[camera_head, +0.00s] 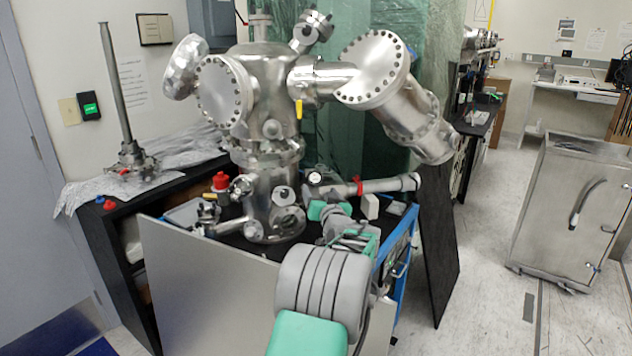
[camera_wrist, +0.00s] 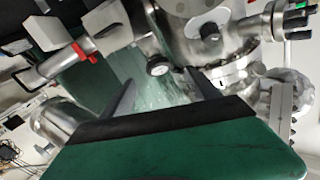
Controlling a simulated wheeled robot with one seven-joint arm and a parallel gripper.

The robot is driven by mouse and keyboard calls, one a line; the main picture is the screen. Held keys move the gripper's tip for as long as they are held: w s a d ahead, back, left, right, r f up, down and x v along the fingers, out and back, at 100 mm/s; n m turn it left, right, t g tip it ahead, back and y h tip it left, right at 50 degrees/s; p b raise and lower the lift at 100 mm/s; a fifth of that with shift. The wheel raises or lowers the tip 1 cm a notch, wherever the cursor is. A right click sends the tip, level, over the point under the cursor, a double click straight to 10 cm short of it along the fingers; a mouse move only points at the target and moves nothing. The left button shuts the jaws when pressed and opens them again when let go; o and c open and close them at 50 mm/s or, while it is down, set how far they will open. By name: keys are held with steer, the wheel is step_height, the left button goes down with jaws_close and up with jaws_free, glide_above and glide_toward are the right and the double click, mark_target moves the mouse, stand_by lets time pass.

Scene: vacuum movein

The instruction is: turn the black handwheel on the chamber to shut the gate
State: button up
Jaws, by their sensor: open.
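The steel chamber (camera_head: 270,95) stands on the bench, with flanges and side arms. A small round black-rimmed piece with a pale face (camera_head: 315,178) sits at its lower right side; it is the likeliest handwheel, but I cannot rule out a gauge. It also shows in the wrist view (camera_wrist: 158,67), beyond and roughly between my fingertips. My gripper (camera_wrist: 159,78) is open with nothing between its fingers; they look apart from the round piece, though depth is hard to judge. A dark knob (camera_wrist: 210,32) on a chamber flange lies to the right. My arm hides some bench fittings in the head view.
A steel tube with a red clamp (camera_head: 358,186) runs right from the chamber, close to my gripper; the red clamp (camera_wrist: 84,52) shows at left in the wrist view. A red-capped part (camera_head: 221,182) stands left. A steel cabinet (camera_head: 570,205) is right, with clear floor before it.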

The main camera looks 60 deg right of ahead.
mark_target(315, 179)
steer(key=shift+n, duration=0.9)
steer(key=p+x, duration=0.1)
steer(key=x, duration=0.7)
steer(key=shift+s+r, duration=0.15)
steer(key=shift+c, duration=0.4)
steer(key=c, duration=1.3)
steer(key=shift+m+g+h+b, duration=0.3)
steer(key=shift+m+h+b, duration=0.1)
steer(key=shift+b, duration=0.45)
steer(key=shift+m+g+b, duration=0.4)
steer(key=shift+m+b, duration=0.1)
steer(key=shift+m, duration=0.2)
